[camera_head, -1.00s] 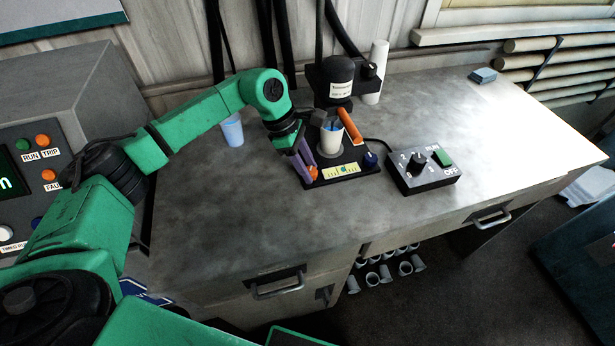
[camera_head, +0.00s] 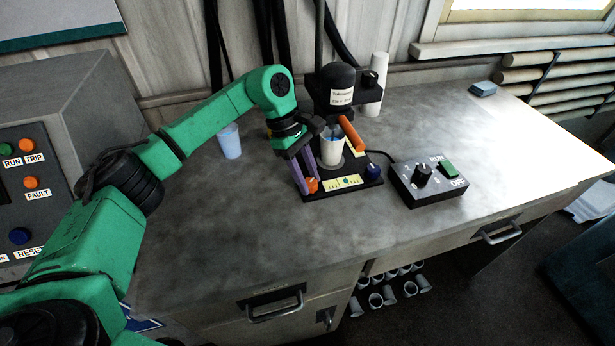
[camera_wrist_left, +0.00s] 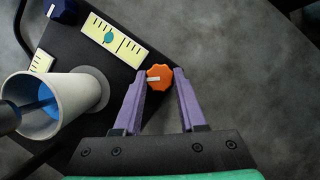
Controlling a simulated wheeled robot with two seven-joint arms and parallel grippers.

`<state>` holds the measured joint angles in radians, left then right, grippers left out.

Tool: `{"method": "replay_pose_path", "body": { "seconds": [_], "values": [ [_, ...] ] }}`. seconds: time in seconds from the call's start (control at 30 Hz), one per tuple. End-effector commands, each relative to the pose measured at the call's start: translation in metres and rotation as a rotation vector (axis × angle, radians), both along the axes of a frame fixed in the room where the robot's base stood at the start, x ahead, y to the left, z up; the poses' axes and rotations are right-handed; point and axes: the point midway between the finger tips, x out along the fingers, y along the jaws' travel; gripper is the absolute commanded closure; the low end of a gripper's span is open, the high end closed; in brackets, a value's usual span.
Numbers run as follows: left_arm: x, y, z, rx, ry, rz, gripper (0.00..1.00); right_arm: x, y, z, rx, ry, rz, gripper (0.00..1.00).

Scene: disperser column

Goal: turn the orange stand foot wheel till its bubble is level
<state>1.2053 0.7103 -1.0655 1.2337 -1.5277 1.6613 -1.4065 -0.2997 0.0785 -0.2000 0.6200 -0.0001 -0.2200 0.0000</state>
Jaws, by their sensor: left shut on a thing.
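The orange foot wheel (camera_wrist_left: 159,77) sits at the corner of the dark stand base (camera_wrist_left: 150,122), between the two purple fingers of my left gripper (camera_wrist_left: 160,82) in the left wrist view. The left gripper (camera_head: 307,178) is shut on this wheel (camera_head: 312,185), which also shows in the head view. A pale yellow level strip (camera_wrist_left: 115,40) lies on the base beside the wheel. Its teal bubble (camera_wrist_left: 110,38) sits off towards the left of the strip's middle in that view. The level strip (camera_head: 346,182) is small in the head view. My right gripper is not in view.
A white cup with blue contents (camera_head: 331,151) stands on the base under the disperser head (camera_head: 340,88). A blue foot wheel (camera_head: 373,172) is at the base's right corner. A control box (camera_head: 428,182) stands right. A pale blue cup (camera_head: 230,141) stands left. The front bench top is clear.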

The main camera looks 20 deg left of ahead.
Motion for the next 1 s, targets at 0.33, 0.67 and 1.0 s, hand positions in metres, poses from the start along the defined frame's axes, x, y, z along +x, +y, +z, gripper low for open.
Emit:
{"method": "replay_pose_path", "body": {
  "seconds": [0.33, 0.67, 1.0],
  "values": [
    [0.001, 0.0, 0.002, -0.002, -0.004, 0.002, 0.3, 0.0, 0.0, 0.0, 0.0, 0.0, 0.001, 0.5],
    [0.003, 0.006, 0.016, -0.002, -0.005, 0.003, 0.3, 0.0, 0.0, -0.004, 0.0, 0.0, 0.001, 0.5],
    [0.013, 0.035, 0.091, -0.003, -0.007, 0.004, 0.3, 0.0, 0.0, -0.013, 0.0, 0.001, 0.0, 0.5]
  ]
}}
